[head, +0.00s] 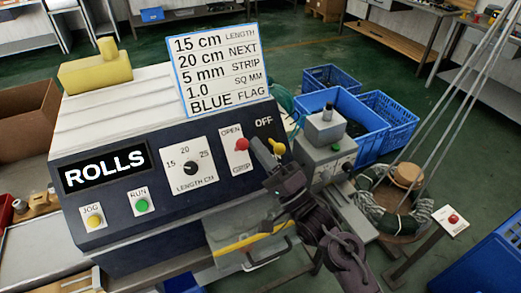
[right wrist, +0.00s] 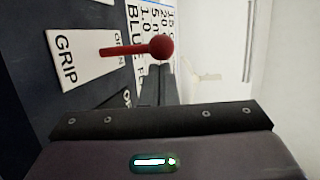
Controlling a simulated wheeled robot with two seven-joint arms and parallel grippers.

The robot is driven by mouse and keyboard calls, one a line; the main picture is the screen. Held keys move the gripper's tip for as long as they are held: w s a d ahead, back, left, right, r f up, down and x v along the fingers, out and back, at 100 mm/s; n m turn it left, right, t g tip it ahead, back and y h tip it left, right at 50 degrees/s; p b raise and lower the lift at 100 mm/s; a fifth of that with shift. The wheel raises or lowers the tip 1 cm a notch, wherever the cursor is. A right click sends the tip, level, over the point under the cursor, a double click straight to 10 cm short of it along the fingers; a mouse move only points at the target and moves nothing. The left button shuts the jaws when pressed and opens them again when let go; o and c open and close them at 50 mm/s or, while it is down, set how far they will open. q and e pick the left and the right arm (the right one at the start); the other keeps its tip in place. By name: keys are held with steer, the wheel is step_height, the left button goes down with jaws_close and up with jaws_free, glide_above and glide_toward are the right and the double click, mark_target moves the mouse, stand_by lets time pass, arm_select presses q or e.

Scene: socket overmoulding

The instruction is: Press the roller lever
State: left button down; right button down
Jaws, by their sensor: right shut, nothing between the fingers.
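The roller lever is a red ball knob (head: 241,144) on a short red stem, on a white plate marked OPEN and GRIP on the machine's dark front panel. In the right wrist view, the red knob (right wrist: 160,48) stands out from the plate, near the fingers. In the right wrist view the fingers (right wrist: 160,78) point past the knob; contact cannot be made out. My left gripper is not in view.
The machine (head: 120,225) shows ROLLS on its display (head: 105,167). A length dial (head: 188,167), yellow JOG button (head: 94,220) and green RUN button (head: 142,205) lie left of the lever. A yellow handle (head: 277,147) sits close right, under OFF. A job card (head: 217,65) stands on top.

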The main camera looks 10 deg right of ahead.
steer(key=shift+s+f+y+b, duration=0.2)
steer(key=shift+f+y+b, duration=0.05)
steer(key=shift+y+b, duration=0.15)
stand_by(0.8)
